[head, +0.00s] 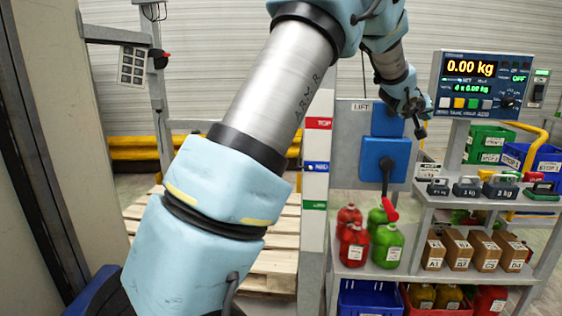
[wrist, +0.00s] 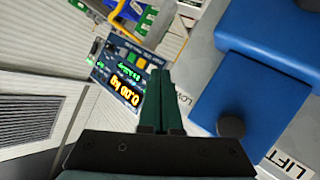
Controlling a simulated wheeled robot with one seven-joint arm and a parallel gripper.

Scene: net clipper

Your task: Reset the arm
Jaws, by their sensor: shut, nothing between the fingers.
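My arm, light blue with a grey tube link, rises across the middle of the head view and bends over to the right. My gripper (head: 420,131) hangs at its end, in front of the blue lift panel and left of the scale display. In the wrist view my gripper (wrist: 164,75) shows two dark green fingers pressed together with nothing between them. The fingers point toward the display, apart from it as far as I can see. The blue lift box stands close on the right of the wrist view.
A lift post with a blue box (head: 385,158) and a red-tipped lever (head: 390,210) stands below my gripper. The scale display (head: 483,84) reads 0.00 kg. Weights (head: 500,190), cartons (head: 459,250) and red and green jugs (head: 388,246) fill the shelves. A wooden pallet (head: 275,262) lies behind my arm.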

